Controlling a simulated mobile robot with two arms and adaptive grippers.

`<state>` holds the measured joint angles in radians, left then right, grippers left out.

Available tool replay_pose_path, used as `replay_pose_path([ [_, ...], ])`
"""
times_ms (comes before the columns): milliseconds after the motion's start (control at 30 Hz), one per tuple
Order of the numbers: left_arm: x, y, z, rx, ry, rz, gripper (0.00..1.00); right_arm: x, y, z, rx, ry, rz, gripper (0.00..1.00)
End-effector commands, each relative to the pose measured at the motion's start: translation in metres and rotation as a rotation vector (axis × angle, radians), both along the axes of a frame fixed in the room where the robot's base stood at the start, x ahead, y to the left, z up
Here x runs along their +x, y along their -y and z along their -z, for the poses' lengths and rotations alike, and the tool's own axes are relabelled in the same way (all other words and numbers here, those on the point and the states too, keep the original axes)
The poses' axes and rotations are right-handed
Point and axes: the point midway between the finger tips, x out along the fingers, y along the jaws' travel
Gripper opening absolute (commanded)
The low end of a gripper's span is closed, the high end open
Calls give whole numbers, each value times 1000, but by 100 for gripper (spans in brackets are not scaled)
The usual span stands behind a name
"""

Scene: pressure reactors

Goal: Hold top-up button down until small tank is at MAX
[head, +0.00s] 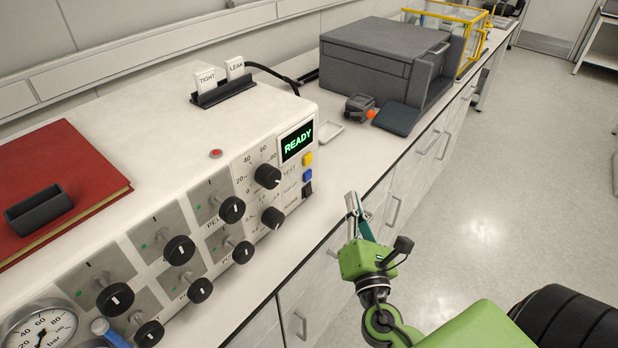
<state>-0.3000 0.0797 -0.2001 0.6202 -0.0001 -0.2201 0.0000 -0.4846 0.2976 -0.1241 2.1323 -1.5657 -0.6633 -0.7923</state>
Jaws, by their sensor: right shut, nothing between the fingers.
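A white control unit (190,130) stands on the counter. Its front has a green READY display (297,142), a yellow button (307,159), a blue button (307,174) and a black switch (307,189). A small red button (215,154) sits on its top. I cannot tell which one is the top-up button. No small tank with a MAX mark can be made out. My right gripper (353,203) is shut and empty, right of the unit's buttons and apart from them, near the counter's front edge. My left gripper is not in view.
Several black knobs (232,209) stick out of the panel. A pressure gauge (40,330) is at bottom left. A red book (60,190) lies on the unit. A grey case (375,60) and a yellow-framed box (445,22) stand farther back. The floor at right is clear.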

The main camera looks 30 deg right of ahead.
Motion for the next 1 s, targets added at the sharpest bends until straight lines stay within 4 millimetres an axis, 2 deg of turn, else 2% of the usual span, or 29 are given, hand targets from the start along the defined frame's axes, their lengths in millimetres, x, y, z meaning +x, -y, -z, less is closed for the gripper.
replay_pose_path([
  [267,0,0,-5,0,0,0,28,14,-5,-1,3,1,1,0],
  [700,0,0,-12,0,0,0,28,68,-28,0,2,0,1,0],
  [1000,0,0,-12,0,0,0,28,82,-34,1,2,-2,-1,0],
])
